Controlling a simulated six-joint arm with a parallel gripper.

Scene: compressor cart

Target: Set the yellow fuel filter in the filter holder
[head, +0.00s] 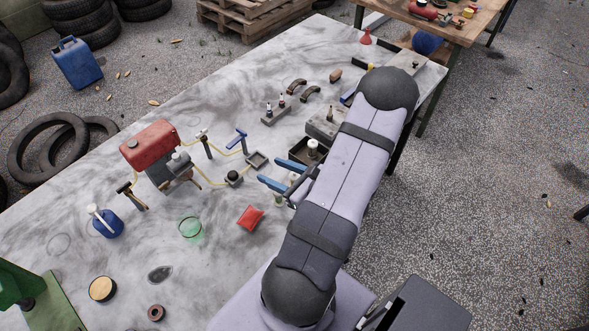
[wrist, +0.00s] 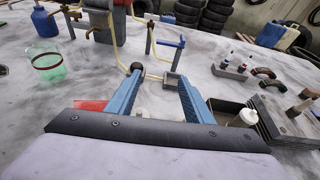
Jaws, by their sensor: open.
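My gripper (head: 270,171) is open, its two blue fingers spread low over the grey table; they also show in the wrist view (wrist: 160,84). A small grey square open-topped piece (head: 257,160) lies just beyond the fingertips; it may be the filter holder. In the wrist view this square piece (wrist: 172,82) shows between and beyond the fingers. A small pale object (head: 293,177) shows between the fingers in the head view, partly hidden by them. I cannot tell whether it is the yellow fuel filter, and no clearly yellow filter body shows.
A red tank (head: 150,145) with yellow hoses stands left of my gripper. A dark box (wrist: 227,108) with a white-capped bottle (wrist: 243,117) is close on the right.

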